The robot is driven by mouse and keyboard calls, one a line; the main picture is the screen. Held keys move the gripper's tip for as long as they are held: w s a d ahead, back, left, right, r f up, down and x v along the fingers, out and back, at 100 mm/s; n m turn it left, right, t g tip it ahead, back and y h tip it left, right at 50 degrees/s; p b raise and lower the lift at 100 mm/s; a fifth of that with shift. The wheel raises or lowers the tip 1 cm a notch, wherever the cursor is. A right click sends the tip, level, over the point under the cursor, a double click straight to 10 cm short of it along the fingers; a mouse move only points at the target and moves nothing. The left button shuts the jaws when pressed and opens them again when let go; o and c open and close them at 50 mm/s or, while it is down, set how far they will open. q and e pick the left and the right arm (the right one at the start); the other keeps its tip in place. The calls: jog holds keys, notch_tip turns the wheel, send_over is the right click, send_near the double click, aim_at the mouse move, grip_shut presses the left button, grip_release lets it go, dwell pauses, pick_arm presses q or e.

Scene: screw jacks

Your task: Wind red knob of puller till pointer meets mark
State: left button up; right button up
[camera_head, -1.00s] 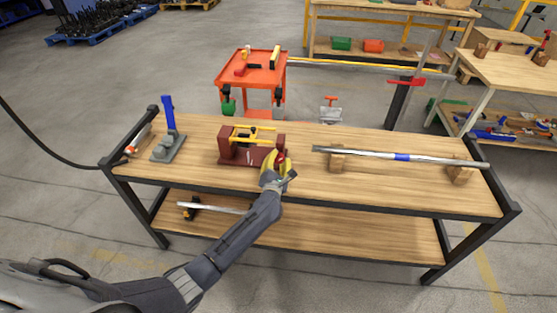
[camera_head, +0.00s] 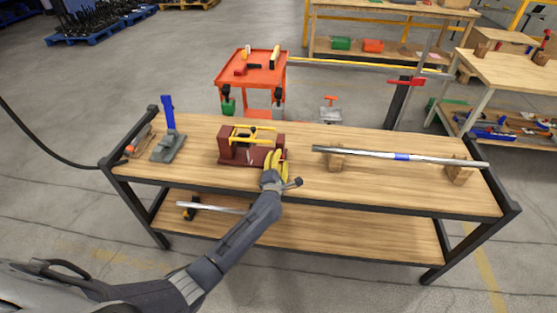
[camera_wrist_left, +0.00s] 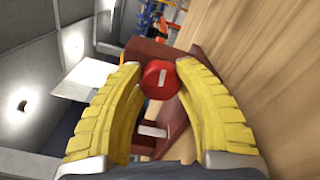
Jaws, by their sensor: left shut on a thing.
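The puller (camera_head: 228,151) stands on the workbench left of its middle, a dark red frame with a yellow part (camera_head: 252,130) across its top. Its red knob (camera_wrist_left: 160,90), with a short white line on its face, sits between the yellow fingers in the left wrist view. My left gripper (camera_head: 275,158) is at the puller's right end, shut on the knob. In the head view the fingers hide most of the knob. A white strip (camera_wrist_left: 152,129) shows on the dark red body below the knob. I cannot make out the pointer or its mark. My right gripper is out of view.
A metal bar (camera_head: 370,154) with a blue band rests on wooden blocks (camera_head: 459,174) to the right. A grey stand with a blue handle (camera_head: 168,113) is on the left. The bench top in front of the bar is clear. A red cart (camera_head: 262,75) stands behind.

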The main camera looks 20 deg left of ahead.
pick_arm(q)
jog(key=o, duration=1.3)
jog(key=shift+n, duration=0.3)
jog(key=n, duration=0.4)
jog(key=shift+n, duration=0.4)
jog(key=s+d+m, duration=0.2)
jog(key=s, duration=1.5)
jog(key=shift+s+d+m, duration=0.15)
jog(key=shift+d+m, duration=0.1)
jog(key=shift+m, duration=0.05)
